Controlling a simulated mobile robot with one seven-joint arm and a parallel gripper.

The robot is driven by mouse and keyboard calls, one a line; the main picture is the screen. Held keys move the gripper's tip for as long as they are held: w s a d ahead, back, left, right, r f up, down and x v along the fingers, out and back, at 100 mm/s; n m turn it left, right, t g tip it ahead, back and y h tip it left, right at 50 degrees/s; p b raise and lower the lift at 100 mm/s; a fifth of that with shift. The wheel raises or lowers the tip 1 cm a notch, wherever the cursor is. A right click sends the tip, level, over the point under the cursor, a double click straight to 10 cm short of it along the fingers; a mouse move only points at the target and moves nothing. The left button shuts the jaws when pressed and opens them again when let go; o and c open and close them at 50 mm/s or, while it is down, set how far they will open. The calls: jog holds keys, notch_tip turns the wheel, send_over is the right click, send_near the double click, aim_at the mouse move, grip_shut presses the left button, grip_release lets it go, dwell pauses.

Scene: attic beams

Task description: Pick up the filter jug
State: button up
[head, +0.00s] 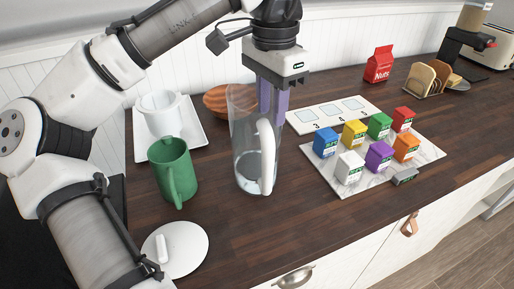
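The filter jug (244,150) is a tall clear container with a white handle (267,157). It stands upright on the dark wooden counter, near the middle of the head view. My gripper (272,108) points down at the jug's upper right side, with its pale purple fingers partly behind the clear wall or the handle. I cannot tell whether the fingers touch the jug or how far apart they are. The fingertips are partly hidden by the handle.
A green mug (172,172) and a round white lid (175,249) are left of the jug. A white tray (190,141) holds a white container (160,112). A brown bowl (216,101) stands behind. A marble board (410,172) with several coloured boxes is at right.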

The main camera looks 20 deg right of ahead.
aim_at(258, 148)
jog(key=shift+s+f+p, duration=0.1)
jog(key=shift+f+p, duration=0.45)
jog(key=shift+f, duration=2.35)
grip_shut()
